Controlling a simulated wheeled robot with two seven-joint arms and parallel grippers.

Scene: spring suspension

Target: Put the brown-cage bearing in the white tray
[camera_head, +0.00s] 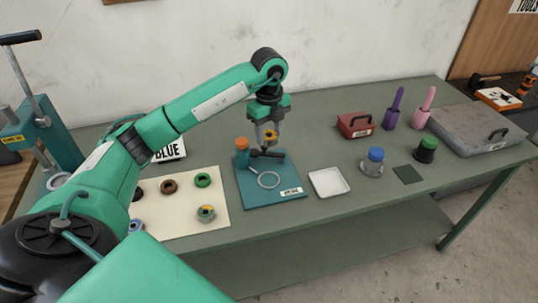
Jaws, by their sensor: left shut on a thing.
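My left gripper (268,143) is above the teal board and shut on a small ring-shaped bearing (270,136) with an orange-brown tint. The bearing is small, and the fingers partly cover it, so its cage is hard to make out. The white tray (329,182) lies flat and empty on the table, to the right of the teal board and lower right of the gripper. My right gripper is not in view.
The teal board (290,198) carries an orange-topped post (242,150) and a pale ring. A cream mat (185,222) at left holds several ring-shaped parts. A blue-topped jar (374,162), a dark green square (408,174) and a red box (355,124) stand right of the tray.

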